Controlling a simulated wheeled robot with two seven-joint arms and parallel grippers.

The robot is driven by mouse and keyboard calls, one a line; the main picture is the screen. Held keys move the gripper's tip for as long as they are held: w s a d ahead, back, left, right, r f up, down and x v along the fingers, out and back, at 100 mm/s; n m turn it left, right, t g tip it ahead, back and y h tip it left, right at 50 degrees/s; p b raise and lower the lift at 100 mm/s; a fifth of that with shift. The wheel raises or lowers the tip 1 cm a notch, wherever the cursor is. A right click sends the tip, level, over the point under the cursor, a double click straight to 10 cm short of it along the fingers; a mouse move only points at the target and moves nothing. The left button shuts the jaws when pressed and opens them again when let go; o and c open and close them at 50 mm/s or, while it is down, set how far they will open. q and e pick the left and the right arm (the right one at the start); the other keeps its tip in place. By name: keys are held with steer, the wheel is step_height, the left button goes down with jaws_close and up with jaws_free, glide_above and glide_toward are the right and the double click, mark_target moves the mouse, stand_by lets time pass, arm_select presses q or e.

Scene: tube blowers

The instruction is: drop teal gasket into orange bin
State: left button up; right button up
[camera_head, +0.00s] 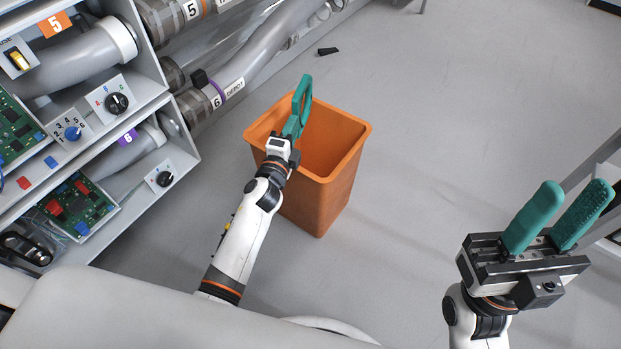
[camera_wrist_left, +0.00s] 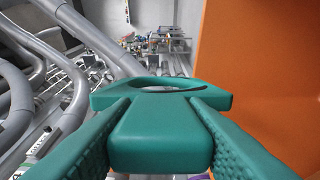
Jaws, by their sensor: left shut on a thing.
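The teal gasket (camera_head: 303,92) is a flat ring with a thick tab. It is held in my left gripper (camera_head: 293,128), whose fingers are also teal. In the left wrist view the gasket (camera_wrist_left: 160,138) has its tab between the two fingers and its ring beyond them. The orange bin (camera_head: 322,205) stands upright on the floor. In the head view the gripper and gasket overlap the left part of its opening; the height above the rim is hard to tell. The bin's orange wall (camera_wrist_left: 245,75) fills the right of the wrist view. My right gripper (camera_head: 575,190) is open and empty at the right.
A shelf unit (camera_head: 150,85) with grey tubes, knobs and circuit boards stands at the left. A small black piece (camera_head: 327,51) lies on the floor beyond. The floor right of the bin is clear.

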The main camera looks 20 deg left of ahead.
arm_select(q)
steer(key=shift+f+b, duration=0.65)
steer(key=shift+f, duration=0.35)
steer(key=o, duration=1.1)
steer(key=shift+s, duration=0.1)
steer(key=s+p, duration=0.2)
steer(key=s, duration=1)
